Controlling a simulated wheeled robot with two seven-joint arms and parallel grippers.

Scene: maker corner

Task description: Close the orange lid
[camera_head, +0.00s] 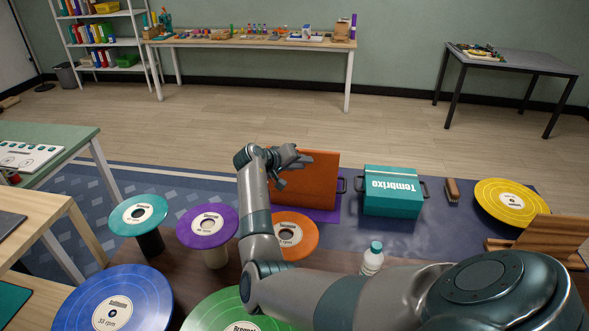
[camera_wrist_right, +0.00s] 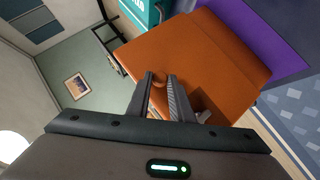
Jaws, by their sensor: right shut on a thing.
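The orange lid (camera_head: 312,180) stands steeply raised in the middle of the head view, with a purple surface (camera_head: 327,214) showing below and beside it. In the right wrist view the lid (camera_wrist_right: 205,55) fills the middle, and the purple surface (camera_wrist_right: 262,40) lies beyond it. My right gripper (camera_head: 303,158) is at the lid's left upper part. In the right wrist view its fingers (camera_wrist_right: 160,78) are close together on a small orange part of the lid. My left gripper is not in view.
A teal box (camera_head: 392,195) stands right of the lid. Several discs on stands, including a purple one (camera_head: 207,226) and an orange one (camera_head: 293,235), are in front. A bottle (camera_head: 372,258) stands near my forearm. A yellow disc (camera_head: 509,200) lies at the right.

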